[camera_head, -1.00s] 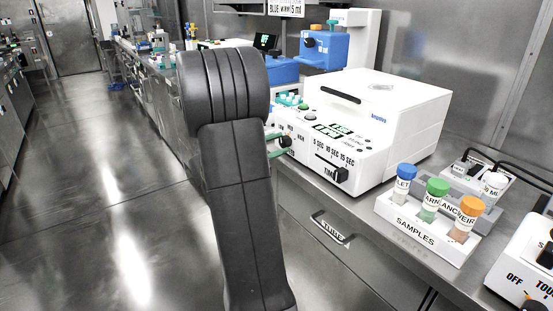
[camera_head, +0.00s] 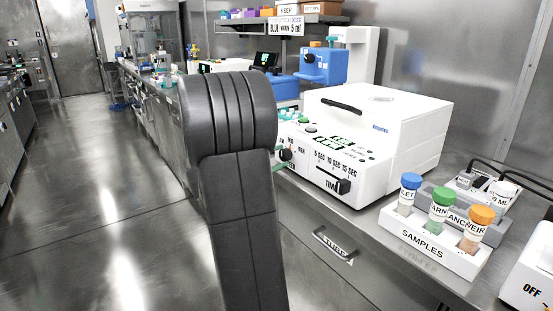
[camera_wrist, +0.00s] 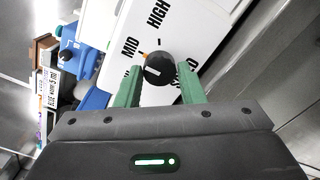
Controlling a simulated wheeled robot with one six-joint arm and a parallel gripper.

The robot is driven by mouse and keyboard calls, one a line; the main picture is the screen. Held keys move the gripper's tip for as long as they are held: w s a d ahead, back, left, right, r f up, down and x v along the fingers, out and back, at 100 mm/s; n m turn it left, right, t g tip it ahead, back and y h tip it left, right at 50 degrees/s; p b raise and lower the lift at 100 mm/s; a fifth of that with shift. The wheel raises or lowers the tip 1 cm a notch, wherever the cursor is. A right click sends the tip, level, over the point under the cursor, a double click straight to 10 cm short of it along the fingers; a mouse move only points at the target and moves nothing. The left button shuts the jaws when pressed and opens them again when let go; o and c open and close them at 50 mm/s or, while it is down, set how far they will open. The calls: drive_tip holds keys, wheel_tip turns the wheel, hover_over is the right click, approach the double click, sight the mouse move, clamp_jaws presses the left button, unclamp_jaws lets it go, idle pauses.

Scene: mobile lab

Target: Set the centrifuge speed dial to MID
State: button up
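The centrifuge (camera_head: 400,140) is a white box on the bench in the head view. Its speed dial (camera_head: 285,154) is a black knob at the left of its front, partly hidden by my arm. In the wrist view the dial (camera_wrist: 158,70) sits between the two green fingers of my gripper (camera_wrist: 160,70), with narrow gaps beside it; the gripper looks open. An orange mark shows at the dial's edge beside the MID label (camera_wrist: 130,47), and a pale line crosses its face. The HIGH label (camera_wrist: 158,14) is farther round. The LOW and SPEED lettering is mostly hidden by the fingers.
The black time dial (camera_head: 342,187) is right of the speed dial. A white sample rack (camera_head: 425,246) with capped tubes stands on the bench at right. Blue equipment (camera_head: 322,66) stands behind the centrifuge. A drawer handle (camera_head: 333,246) juts out below; the floor at left is clear.

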drive_tip(key=o, duration=0.3)
drive_tip(key=shift+a, duration=0.1)
drive_tip(key=p+v, duration=0.2)
drive_tip(key=v, duration=1.1)
drive_tip(key=shift+s+a, duration=0.25)
drive_tip(key=shift+s, duration=0.05)
drive_tip(key=shift+w+d, duration=0.1)
drive_tip(key=b+x, duration=0.2)
drive_tip(key=x, duration=1)
drive_tip(key=shift+w+d, duration=0.2)
drive_tip(key=shift+d, duration=0.05)
drive_tip(key=shift+w+d, duration=0.3)
drive_tip(key=shift+d, duration=0.1)
